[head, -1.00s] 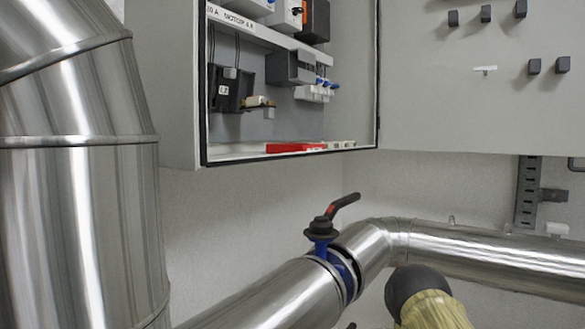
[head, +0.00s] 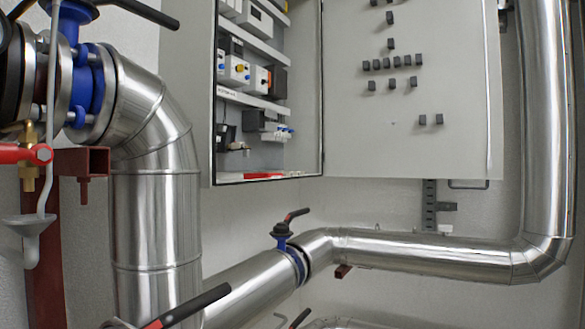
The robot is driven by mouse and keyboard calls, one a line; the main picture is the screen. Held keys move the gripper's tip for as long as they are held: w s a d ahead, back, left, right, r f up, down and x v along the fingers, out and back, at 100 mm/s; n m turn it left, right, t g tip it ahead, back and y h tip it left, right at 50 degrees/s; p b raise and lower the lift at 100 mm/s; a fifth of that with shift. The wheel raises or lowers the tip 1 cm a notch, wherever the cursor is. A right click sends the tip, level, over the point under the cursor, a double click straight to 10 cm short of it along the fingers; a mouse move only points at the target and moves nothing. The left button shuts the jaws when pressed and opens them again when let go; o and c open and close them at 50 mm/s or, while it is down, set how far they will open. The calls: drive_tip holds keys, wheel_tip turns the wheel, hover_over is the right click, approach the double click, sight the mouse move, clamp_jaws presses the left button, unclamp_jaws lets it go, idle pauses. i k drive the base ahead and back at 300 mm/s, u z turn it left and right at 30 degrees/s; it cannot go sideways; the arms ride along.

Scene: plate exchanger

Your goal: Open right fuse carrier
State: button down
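An open grey electrical cabinet (head: 203,150) hangs on the wall at the upper middle, its door (head: 440,150) swung out to the right. Its bottom row holds a dark block on the left, a dark grey block (head: 254,121) and small white units with blue parts (head: 284,133) on the right. A small pale, brownish piece (head: 239,147) sticks out low beside the dark block. The parts are too small to tell which is the right fuse carrier or whether it is open. My gripper is not in view.
A blue valve with a black and red handle (head: 281,236) stands on a shiny pipe (head: 420,252) below the cabinet. A large pipe (head: 155,225) and valve fittings (head: 88,85) fill the left. A vertical pipe (head: 548,120) stands right. A red strip (head: 262,175) lies on the cabinet floor.

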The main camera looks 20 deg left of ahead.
sight(246, 151)
drive_tip(key=u, duration=0.4)
drive_tip(key=i, duration=0.4)
drive_tip(key=u, duration=0.35)
